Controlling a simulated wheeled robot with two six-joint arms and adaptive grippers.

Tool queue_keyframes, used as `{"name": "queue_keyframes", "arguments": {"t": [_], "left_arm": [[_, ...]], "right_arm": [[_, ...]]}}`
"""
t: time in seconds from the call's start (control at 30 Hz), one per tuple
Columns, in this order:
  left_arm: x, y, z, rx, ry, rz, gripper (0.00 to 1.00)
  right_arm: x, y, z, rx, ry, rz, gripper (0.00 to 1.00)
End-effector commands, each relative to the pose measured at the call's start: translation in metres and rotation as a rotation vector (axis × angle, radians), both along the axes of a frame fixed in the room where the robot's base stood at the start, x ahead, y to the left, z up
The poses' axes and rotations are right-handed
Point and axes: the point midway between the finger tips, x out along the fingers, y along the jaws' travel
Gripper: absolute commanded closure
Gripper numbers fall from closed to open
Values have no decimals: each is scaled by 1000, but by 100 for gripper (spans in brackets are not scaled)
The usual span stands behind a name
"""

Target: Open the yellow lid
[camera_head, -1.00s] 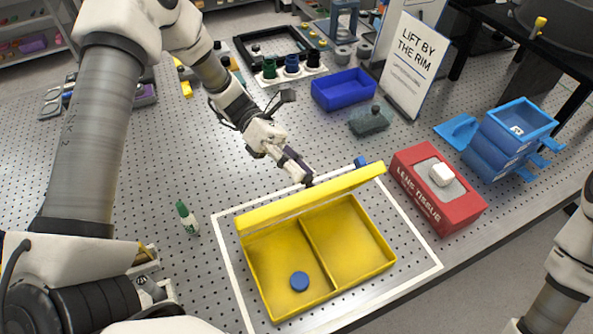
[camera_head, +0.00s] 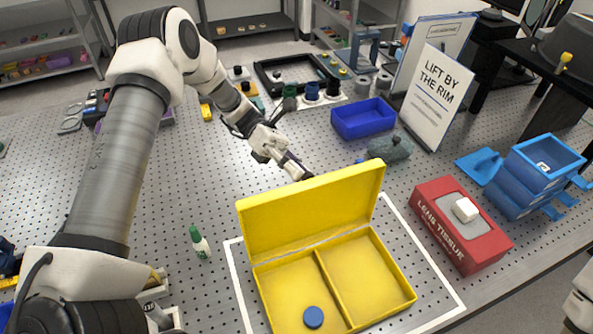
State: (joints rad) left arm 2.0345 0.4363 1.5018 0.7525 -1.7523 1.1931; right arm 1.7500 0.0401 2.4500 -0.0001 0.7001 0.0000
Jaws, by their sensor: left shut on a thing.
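The yellow box (camera_head: 408,300) stands at the front middle with two compartments. Its yellow lid (camera_head: 315,212) is raised steeply along the far side, with the inner face towards me. A round blue piece (camera_head: 313,317) lies in the left compartment. My left gripper (camera_head: 304,176) reaches from behind to the lid's top rim and is shut on it; its fingertips are partly hidden behind the lid. Only part of my right arm shows at the lower right edge; its gripper is out of view.
A red lens tissue box (camera_head: 462,242) stands right of the yellow box. Behind are a blue bin (camera_head: 363,118), a grey lump (camera_head: 390,149) and a sign (camera_head: 437,95). Blue trays (camera_head: 535,175) stand at right.

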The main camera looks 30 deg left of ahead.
Motion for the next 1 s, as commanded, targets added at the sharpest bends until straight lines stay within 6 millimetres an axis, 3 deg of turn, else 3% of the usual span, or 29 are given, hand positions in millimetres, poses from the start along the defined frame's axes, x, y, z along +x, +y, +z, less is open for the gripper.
{"name": "queue_keyframes", "arguments": {"t": [0.03,0.23,0.27,0.3,0.37,0.8,1.0], "left_arm": [[-3,-1,-14,23,9,-3,100],[-3,-2,-14,24,11,-4,100],[-3,-2,-15,24,11,-4,79],[-3,-2,-14,23,10,-3,65],[-3,-2,-14,22,9,-3,49],[0,1,-8,17,4,2,49],[12,28,-7,18,3,3,49]], "right_arm": [[0,0,-3,0,0,0,60],[0,0,-3,0,0,0,60],[0,0,-3,0,0,0,60],[0,0,-3,0,0,0,60],[0,0,-3,0,0,0,60],[0,0,-1,0,0,0,60],[0,0,-1,0,0,0,60]]}}
